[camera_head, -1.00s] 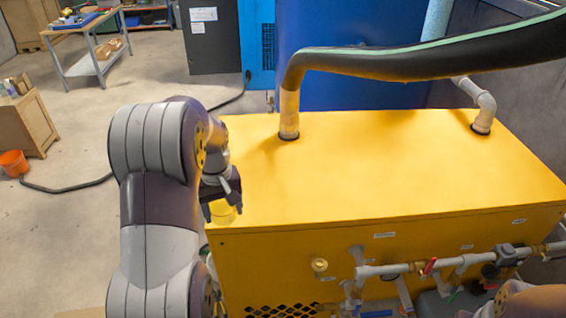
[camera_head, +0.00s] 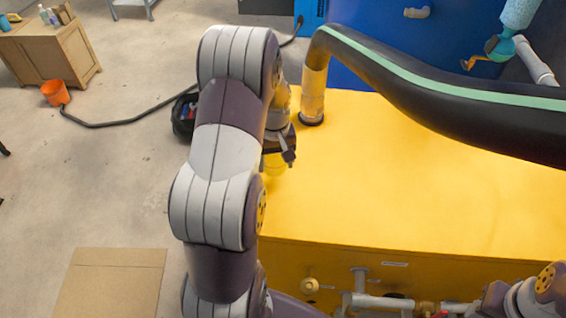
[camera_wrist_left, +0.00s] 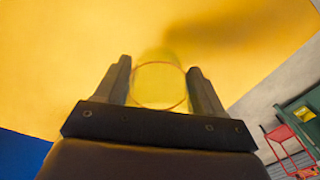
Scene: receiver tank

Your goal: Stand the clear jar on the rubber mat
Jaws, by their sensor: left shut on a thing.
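My left gripper (camera_head: 280,156) is shut on the clear jar (camera_head: 274,166) near the left edge of the yellow tank's top (camera_head: 420,190). In the left wrist view the jar (camera_wrist_left: 159,86) shows as a see-through round outline between the two fingers (camera_wrist_left: 160,88), with the yellow top behind it. I cannot tell how high it is above the top. I cannot make out a rubber mat in either view now. My right arm shows at the lower right of the head view, but its gripper is out of view.
A thick black hose (camera_head: 440,98) with a green stripe arches over the tank top from a pipe stub (camera_head: 313,92). Pipes (camera_head: 380,301) run along the tank's front. A dark tool bag (camera_head: 184,118) and a cardboard sheet (camera_head: 110,285) lie on the floor at left.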

